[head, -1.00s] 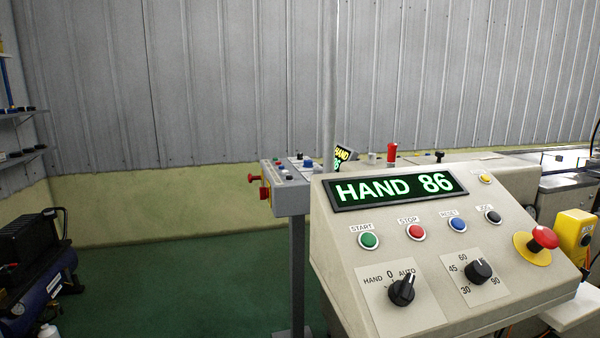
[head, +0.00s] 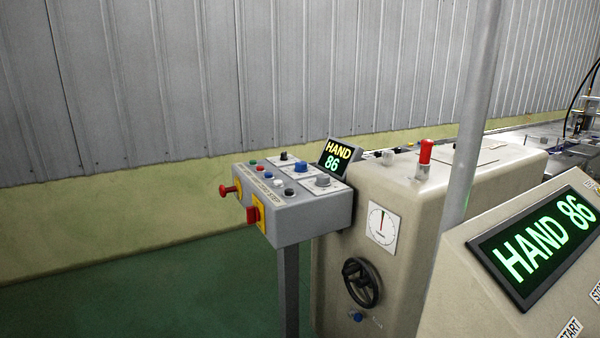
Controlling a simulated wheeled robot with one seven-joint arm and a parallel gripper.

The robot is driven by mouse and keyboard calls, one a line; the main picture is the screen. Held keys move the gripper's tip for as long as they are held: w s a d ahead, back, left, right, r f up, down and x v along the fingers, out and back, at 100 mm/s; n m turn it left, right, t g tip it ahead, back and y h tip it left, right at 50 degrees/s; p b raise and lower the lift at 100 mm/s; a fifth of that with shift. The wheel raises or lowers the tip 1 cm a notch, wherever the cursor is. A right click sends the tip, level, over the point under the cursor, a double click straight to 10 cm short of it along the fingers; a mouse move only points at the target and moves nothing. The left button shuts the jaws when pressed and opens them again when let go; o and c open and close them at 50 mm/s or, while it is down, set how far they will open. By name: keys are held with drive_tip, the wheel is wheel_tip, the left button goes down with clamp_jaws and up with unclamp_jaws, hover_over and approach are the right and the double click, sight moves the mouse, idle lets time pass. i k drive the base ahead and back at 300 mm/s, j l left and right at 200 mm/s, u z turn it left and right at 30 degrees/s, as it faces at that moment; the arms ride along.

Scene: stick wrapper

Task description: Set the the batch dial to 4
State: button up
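A grey control box (head: 300,220) on a post stands near the middle of the head view. Its sloped top carries a black knob (head: 284,156), a blue knob (head: 301,167) and a grey knob (head: 322,181), plus several small buttons. The labels there are too small to read, so I cannot tell which knob is the batch dial or what it is set to. A small display (head: 338,157) behind the box reads HAND 86. My gripper is not in view.
Red switches (head: 252,215) stick out of the box's front. A beige machine with a handwheel (head: 361,282) and gauge (head: 383,226) stands to its right. A beige console with a large display (head: 537,243) and a pole (head: 471,120) fill the right. Green floor (head: 150,300) is clear at left.

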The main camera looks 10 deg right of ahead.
sight(301, 166)
drive_tip(key=i+j+z, duration=0.35)
drive_tip(key=j, duration=0.25)
drive_tip(key=i+j+z, duration=0.2)
drive_tip(key=j, duration=0.15)
drive_tip(key=i+j+z, duration=0.2)
drive_tip(key=j, duration=0.15)
drive_tip(key=j+z, duration=0.15)
drive_tip(key=j, duration=0.2)
drive_tip(key=i+j+z, duration=0.2)
drive_tip(key=j, duration=0.25)
